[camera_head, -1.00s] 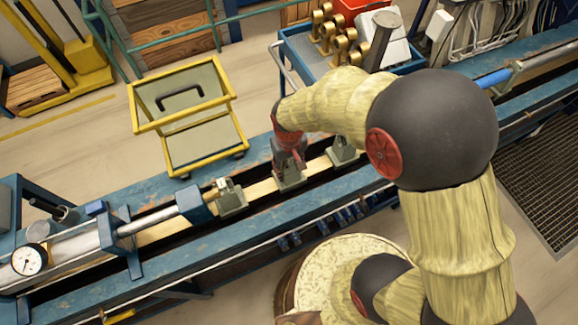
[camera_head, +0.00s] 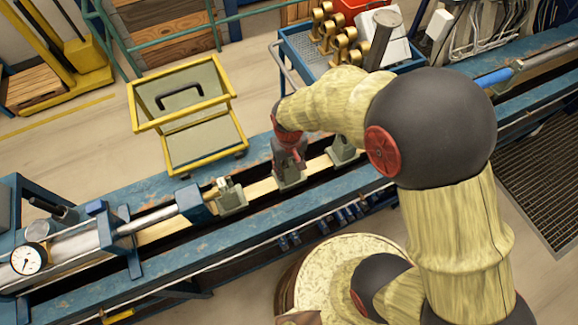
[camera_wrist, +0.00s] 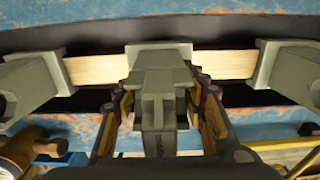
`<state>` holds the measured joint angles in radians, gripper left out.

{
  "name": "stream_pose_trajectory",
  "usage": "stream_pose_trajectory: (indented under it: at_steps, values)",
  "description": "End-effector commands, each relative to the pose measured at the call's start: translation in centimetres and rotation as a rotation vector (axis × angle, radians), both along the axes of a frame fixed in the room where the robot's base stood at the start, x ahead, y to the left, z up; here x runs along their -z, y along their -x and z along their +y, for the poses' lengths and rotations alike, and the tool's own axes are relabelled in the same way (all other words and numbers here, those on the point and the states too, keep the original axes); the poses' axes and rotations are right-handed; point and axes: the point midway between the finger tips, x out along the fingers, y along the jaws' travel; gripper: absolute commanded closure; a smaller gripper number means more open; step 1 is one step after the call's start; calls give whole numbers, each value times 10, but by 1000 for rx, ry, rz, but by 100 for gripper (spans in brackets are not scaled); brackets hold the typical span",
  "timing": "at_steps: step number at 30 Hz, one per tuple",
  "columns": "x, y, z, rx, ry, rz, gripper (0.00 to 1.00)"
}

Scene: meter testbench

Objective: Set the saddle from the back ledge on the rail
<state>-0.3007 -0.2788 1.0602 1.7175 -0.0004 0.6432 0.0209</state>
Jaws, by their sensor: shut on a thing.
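My gripper (camera_head: 289,165) reaches down over the bench and is shut on the middle grey-green saddle (camera_head: 290,178). In the wrist view this saddle (camera_wrist: 158,85) lies between the two fingers of my gripper (camera_wrist: 165,110), and its wide foot spans the pale wooden rail (camera_wrist: 225,65). The saddle appears to be on the rail; whether its foot bears fully on it I cannot tell. The rail also shows in the head view (camera_head: 262,187). One saddle (camera_head: 231,199) stands on the rail to the left and another (camera_head: 343,153) to the right, both apart from the held one.
The blue bench (camera_head: 160,190) runs along both sides of the rail. A metal cylinder with a dial gauge (camera_head: 28,258) lies at the left. A yellow cart (camera_head: 200,150) stands behind the bench. A blue trolley (camera_head: 300,50) with brass parts stands behind to the right.

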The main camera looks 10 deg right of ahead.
Motion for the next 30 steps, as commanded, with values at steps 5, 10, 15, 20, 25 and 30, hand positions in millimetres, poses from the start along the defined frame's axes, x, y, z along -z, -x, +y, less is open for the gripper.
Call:
stream_pose_trajectory:
  at_steps: [5,10,15,20,25,30]
  values:
    - [1,-1,0,0,-1,-2,100]
    - [1,-1,0,0,-1,-3,100]
    - [1,-1,0,0,-1,-2,50]
    - [2,0,0,0,0,-1,41]
    - [2,0,0,0,0,-1,37]
    - [2,1,0,0,1,2,37]
